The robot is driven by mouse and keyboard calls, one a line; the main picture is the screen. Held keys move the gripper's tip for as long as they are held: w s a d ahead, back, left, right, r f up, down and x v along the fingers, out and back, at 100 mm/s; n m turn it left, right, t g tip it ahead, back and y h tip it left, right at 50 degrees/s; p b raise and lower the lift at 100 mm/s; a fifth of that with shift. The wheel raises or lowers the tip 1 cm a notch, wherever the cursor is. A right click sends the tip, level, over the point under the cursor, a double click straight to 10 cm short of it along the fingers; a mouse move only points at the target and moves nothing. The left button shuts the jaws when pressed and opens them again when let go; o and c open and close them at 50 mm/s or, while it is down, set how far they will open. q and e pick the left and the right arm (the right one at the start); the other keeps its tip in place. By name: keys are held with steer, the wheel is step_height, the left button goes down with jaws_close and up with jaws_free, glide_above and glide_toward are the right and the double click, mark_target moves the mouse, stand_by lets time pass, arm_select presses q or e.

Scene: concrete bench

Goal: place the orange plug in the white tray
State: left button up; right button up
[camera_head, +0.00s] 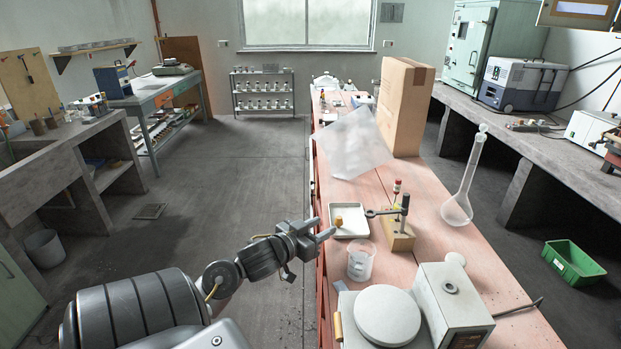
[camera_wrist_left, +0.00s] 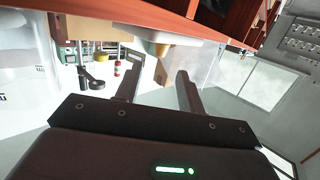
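The white tray (camera_head: 357,217) lies on the pink bench top near its left edge. The small orange plug (camera_head: 339,221) appears inside the tray, toward its left side. In the left wrist view, which is upside down, the plug (camera_wrist_left: 162,49) shows at the tray (camera_wrist_left: 185,40), ahead of the fingers. My left gripper (camera_head: 325,228) is open and empty, just left of the tray beside the bench edge, apart from the plug. Its two spread fingers (camera_wrist_left: 158,91) show nothing between them. My right gripper is in neither view.
A wooden block with a metal post and ring (camera_head: 399,240) stands right of the tray. A glass beaker (camera_head: 361,262) stands in front of it. A hot plate (camera_head: 386,314), a tall flask (camera_head: 458,208) and a cardboard box (camera_head: 403,105) share the bench. The floor left of the bench is clear.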

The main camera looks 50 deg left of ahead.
arm_select(q)
steer(key=s, duration=0.4)
steer(key=shift+d+r, duration=0.25)
steer(key=shift+r, duration=0.05)
steer(key=shift+w, duration=0.1)
